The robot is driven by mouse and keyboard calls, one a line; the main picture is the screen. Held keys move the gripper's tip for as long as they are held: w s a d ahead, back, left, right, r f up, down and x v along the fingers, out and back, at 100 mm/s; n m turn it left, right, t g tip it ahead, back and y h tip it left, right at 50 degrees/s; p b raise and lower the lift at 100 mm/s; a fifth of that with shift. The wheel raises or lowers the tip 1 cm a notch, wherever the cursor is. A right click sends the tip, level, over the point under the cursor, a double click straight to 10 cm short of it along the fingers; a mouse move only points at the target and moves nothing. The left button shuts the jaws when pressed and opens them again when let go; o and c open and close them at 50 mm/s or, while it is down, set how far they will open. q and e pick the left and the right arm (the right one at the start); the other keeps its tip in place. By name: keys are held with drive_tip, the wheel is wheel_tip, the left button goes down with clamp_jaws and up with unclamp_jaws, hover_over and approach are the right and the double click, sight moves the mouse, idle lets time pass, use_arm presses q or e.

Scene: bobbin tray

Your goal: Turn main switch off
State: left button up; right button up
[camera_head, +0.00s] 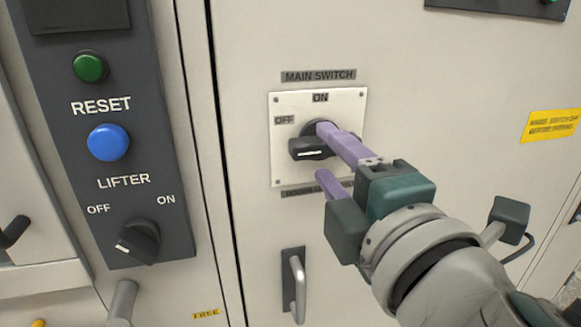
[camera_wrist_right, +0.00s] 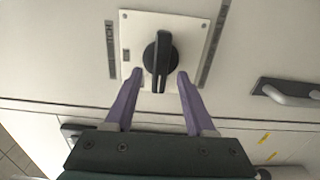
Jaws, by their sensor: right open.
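The main switch is a black rotary knob (camera_head: 308,149) on a pale square plate (camera_head: 282,173) fixed to a cabinet door. ON is printed at the plate's top and OFF at its left. The knob's handle lies about level, its white-marked end pointing left, on the OFF side. My right gripper (camera_head: 321,155) is open, one purple finger above the handle and one below. In the right wrist view the knob (camera_wrist_right: 158,62) stands between the spread fingertips (camera_wrist_right: 158,77), with a gap on each side. The fingers partly hide the knob's right part in the head view. My left gripper is out of view.
A dark panel at left carries a green button (camera_head: 90,67), a blue reset button (camera_head: 108,142) and a lifter knob (camera_head: 138,240). A door handle (camera_head: 294,287) sits below the switch plate. A yellow label (camera_head: 551,125) is at right.

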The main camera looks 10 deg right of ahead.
drive_tip(key=s+b, duration=0.1)
drive_tip(key=s, duration=0.6)
drive_tip(key=shift+b, duration=0.35)
drive_tip(key=shift+d, duration=0.2)
